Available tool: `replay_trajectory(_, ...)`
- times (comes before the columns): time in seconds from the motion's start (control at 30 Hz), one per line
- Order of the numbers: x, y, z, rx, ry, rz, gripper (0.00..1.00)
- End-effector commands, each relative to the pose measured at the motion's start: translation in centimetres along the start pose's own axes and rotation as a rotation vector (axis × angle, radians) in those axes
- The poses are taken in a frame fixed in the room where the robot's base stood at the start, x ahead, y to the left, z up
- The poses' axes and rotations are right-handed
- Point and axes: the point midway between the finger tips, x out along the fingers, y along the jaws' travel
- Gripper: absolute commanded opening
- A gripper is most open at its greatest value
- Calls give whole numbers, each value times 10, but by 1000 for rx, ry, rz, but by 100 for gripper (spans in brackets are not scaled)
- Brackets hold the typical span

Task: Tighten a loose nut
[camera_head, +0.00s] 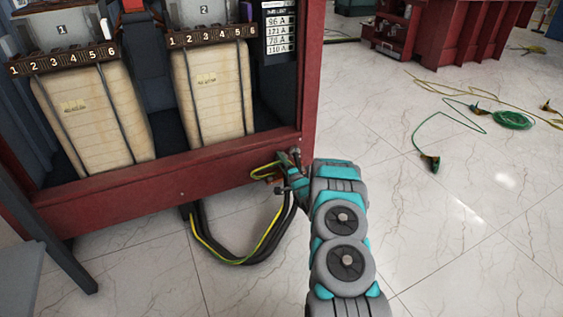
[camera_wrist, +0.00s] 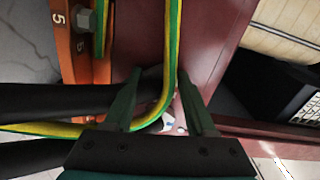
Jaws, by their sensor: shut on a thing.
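An orange-brown terminal bar (camera_wrist: 68,45) marked "5" is at the upper left of the wrist view. My gripper (camera_wrist: 157,75) is right of the bar, in front of the dark red frame (camera_wrist: 215,40). A yellow-green cable (camera_wrist: 174,40) runs down between its fingers and bends left. The jaws appear shut around this cable; the exact contact is unclear. In the head view my gripper (camera_head: 290,163) is at the cabinet's lower right corner, its fingers small and partly hidden.
Black cables (camera_wrist: 50,97) cross behind the left finger. The red cabinet frame (camera_head: 180,180) holds two beige coils (camera_head: 213,90), with cables looping below. Green cables with clamps (camera_head: 510,119) lie on the open tiled floor at right, near a red cabinet (camera_head: 460,40).

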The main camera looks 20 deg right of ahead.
Motion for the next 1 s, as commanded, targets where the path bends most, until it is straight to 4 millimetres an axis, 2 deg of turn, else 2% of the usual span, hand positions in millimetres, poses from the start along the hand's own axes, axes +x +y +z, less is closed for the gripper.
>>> replay_trajectory(0.3,-1,1,0,80,0,4,1)
replay_trajectory(0.73,0,1,0,86,1,3,1)
replay_trajectory(0.77,0,1,0,86,1,3,60)
replay_trajectory(0.87,0,0,0,86,1,3,69)
replay_trajectory(1.0,0,0,0,85,0,2,69)
